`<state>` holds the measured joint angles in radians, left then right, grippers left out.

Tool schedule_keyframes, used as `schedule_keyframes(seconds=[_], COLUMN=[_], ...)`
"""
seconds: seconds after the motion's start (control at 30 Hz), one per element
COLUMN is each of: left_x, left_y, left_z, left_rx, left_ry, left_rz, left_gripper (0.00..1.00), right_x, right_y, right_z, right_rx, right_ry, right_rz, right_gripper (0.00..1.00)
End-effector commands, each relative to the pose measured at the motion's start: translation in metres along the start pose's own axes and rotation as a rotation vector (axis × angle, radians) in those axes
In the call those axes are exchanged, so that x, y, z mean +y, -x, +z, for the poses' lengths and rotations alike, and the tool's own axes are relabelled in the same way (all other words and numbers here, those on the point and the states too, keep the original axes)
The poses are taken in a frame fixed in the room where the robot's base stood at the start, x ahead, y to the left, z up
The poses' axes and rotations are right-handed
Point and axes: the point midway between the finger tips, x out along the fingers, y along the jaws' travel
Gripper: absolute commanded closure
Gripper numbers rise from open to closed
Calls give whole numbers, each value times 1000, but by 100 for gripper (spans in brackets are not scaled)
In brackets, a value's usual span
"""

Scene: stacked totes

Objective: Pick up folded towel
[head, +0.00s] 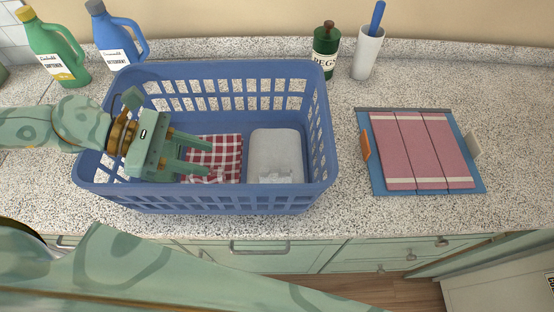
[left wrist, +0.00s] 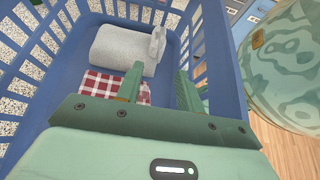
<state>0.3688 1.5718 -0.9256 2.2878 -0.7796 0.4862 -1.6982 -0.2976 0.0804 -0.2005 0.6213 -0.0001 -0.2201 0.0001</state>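A red-and-white checked cloth (head: 228,152) lies folded on the floor of the blue basket (head: 240,205), left of a whitish grey, soft-looking bundle (head: 275,150). My left gripper (head: 207,158) reaches in over the basket's left side. Its two fingers are apart with nothing held, above the checked cloth and partly hiding it. The left wrist view shows the open fingers (left wrist: 159,70), the checked cloth (left wrist: 100,84) and the grey bundle (left wrist: 122,47) farther off. A pink towel (head: 415,150) with pale end bands lies flat on a blue board to the right. My right gripper is not in view.
The blue board (head: 377,178) has an orange tab and a pale tab at its sides. Two detergent bottles, green (head: 55,50) and blue (head: 113,35), stand back left. A dark green peg bottle (head: 326,48) and a white holder (head: 367,52) stand behind. Bare counter lies between basket and board.

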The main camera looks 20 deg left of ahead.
Motion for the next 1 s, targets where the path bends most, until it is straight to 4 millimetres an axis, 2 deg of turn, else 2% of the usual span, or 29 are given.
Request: schedule_keyframes(seconds=[0.17,0.5,0.77,1.0], left_x=[0,1,2,4], left_y=[-21,-91,-115,-153], left_z=[4,7,5,8], left_rx=[-7,-6,-3,-3], left_ry=[-5,-2,-1,0], left_rz=[-1,1,1,-1], left_gripper=[63,63,63,63], right_x=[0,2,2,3], right_y=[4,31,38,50], right_z=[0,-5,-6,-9], right_rx=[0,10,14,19], right_ry=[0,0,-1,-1], right_rz=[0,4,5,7], right_gripper=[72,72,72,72])
